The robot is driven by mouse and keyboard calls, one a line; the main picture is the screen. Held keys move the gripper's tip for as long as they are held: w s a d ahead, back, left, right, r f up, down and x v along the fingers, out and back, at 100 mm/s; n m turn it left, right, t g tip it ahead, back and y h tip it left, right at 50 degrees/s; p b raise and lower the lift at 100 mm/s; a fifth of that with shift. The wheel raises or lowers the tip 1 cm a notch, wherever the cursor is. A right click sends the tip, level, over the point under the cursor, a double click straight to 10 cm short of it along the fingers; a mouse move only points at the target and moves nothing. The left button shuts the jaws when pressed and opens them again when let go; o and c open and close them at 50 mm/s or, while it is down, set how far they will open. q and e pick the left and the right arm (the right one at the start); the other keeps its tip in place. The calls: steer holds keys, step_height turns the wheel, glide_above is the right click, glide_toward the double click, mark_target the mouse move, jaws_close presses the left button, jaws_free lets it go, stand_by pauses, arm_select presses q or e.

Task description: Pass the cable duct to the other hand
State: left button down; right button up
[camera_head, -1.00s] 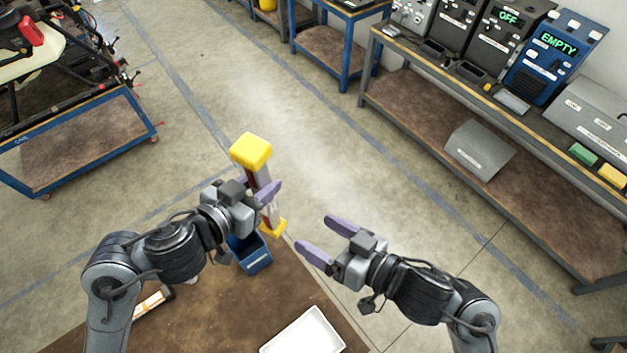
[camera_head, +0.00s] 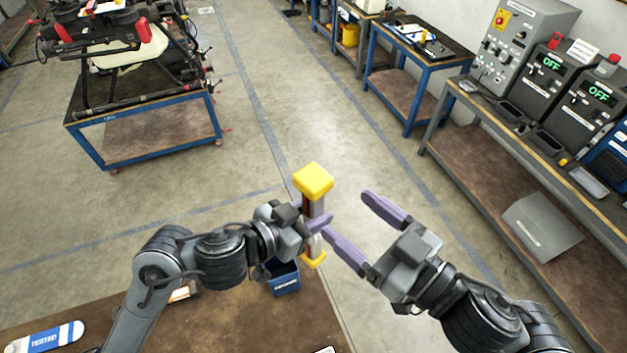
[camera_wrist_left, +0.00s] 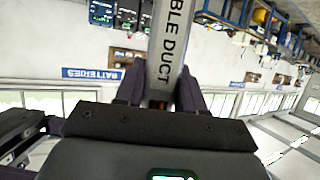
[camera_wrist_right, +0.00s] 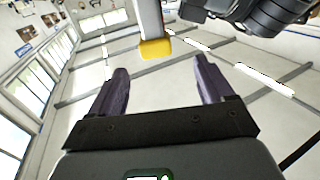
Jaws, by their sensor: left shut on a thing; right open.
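The cable duct (camera_head: 319,209) is a grey bar with yellow end caps, held upright in the head view. My left gripper (camera_head: 312,222) is shut on its middle. In the left wrist view the duct (camera_wrist_left: 168,50), with lettering on it, runs between the left fingers (camera_wrist_left: 160,92). My right gripper (camera_head: 352,226) is open and empty, just right of the duct, with its fingers pointing toward it. In the right wrist view the duct's yellow end (camera_wrist_right: 155,48) is ahead of the open right fingers (camera_wrist_right: 160,85), not between them.
A brown table (camera_head: 235,325) lies below, with a blue bin (camera_head: 284,279) under the duct and a white-blue item marked tested (camera_head: 58,337). A drone on a blue cart (camera_head: 148,133) stands at back left. A bench with control boxes (camera_head: 545,75) stands at right.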

mark_target(322, 193)
steer(key=shift+x, duration=5.3)
steer(key=shift+w+f, duration=0.1)
steer(key=shift+f, duration=0.05)
steer(key=c, duration=1.2)
arm_select(q)
steer(key=c, duration=0.6)
jaws_free()
